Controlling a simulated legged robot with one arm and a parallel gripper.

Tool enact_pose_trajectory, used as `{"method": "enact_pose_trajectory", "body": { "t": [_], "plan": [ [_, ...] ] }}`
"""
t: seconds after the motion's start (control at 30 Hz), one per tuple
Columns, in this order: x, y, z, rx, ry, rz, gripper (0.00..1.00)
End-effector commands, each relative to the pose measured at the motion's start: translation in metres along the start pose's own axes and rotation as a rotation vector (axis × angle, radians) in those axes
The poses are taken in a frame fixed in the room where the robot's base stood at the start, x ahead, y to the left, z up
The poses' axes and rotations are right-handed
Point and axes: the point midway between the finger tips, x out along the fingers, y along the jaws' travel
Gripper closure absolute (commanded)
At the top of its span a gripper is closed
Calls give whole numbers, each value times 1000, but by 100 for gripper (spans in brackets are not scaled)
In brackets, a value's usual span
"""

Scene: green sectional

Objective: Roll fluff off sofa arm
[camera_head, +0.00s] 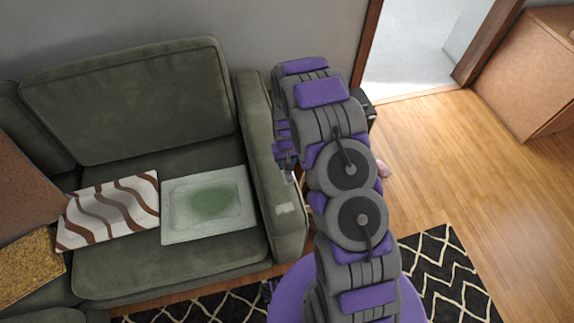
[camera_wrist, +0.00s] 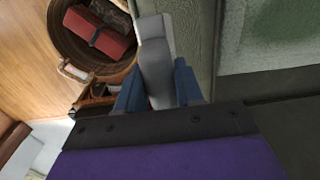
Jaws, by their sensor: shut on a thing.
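The green sofa arm (camera_head: 252,120) runs down the sofa's right side in the head view; it also shows in the wrist view (camera_wrist: 199,40). A pale patch of fluff (camera_head: 285,209) lies on its top toward the front. In the wrist view my gripper (camera_wrist: 157,85) has its blue fingers shut on a grey and white roller (camera_wrist: 154,45), which points away from the wrist. The roller appears over or beside the sofa arm; contact is unclear. In the head view my arm hides most of the gripper and roller.
In the wrist view a round brown table or basket (camera_wrist: 66,43) holding a red item (camera_wrist: 100,33) stands beside the arm. Open wooden floor (camera_head: 440,150) lies right.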

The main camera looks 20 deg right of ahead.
Motion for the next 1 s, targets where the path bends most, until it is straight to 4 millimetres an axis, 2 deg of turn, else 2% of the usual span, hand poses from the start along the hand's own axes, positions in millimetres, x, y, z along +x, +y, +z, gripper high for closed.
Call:
{"method": "enact_pose_trajectory", "body": {
  "t": [0.1,0.3,0.87,1.0],
  "plan": [
    [-12,0,-1,0,2,0,97],
    [-24,0,-2,0,1,0,97],
    [-25,0,-2,0,0,-1,97],
    [-30,-1,-4,1,3,-1,97]
  ]
}}
